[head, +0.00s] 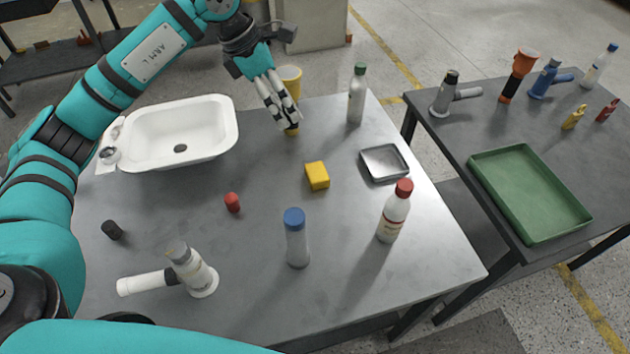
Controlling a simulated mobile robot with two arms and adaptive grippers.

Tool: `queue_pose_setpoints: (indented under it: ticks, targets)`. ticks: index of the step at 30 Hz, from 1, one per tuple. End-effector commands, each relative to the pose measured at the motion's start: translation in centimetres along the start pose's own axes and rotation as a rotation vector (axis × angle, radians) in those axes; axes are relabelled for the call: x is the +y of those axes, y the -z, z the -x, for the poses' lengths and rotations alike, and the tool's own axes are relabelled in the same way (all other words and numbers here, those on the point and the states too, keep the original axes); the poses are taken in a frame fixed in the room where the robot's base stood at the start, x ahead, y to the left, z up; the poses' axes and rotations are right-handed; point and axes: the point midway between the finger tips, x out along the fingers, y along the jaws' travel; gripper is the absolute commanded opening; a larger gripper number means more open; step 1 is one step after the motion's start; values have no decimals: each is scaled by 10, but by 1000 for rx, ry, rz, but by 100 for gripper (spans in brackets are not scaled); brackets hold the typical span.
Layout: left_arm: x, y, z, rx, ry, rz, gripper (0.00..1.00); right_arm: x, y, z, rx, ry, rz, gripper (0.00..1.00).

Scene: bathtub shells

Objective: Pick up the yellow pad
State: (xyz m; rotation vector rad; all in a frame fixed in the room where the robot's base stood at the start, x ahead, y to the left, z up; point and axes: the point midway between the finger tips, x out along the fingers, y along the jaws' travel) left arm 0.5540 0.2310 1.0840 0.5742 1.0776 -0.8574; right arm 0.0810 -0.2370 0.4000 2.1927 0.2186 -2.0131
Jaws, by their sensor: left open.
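A yellow pad (317,175), a small block, lies flat on the grey table (270,250) right of its middle. My left gripper (289,124) points down at the table's far side, beyond the pad and a little left of it, apart from it. Its jaws are open. My right gripper is not in view.
A white basin (215,145) stands at the left. A grey tray (385,161), a red-capped bottle (393,218), a blue-capped bottle (297,245) and a green-capped bottle (356,98) surround the pad. A red piece (232,202) lies left. A green tray (530,195) is on the right table.

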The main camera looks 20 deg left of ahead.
Motion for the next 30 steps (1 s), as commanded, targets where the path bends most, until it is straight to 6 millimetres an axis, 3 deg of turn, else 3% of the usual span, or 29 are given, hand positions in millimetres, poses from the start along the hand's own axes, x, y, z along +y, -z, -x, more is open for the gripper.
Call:
queue_pose_setpoints:
  ticks: [1,7,10,17,30]
  targets:
    - [0,9,-22,0,0,0,94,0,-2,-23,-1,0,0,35]
    - [0,28,-68,0,0,0,94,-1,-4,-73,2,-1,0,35]
    - [0,33,-80,0,0,0,94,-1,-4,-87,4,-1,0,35]
    - [0,35,-100,2,3,1,94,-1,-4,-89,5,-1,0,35]
    - [-1,34,-189,2,3,2,94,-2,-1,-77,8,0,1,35]
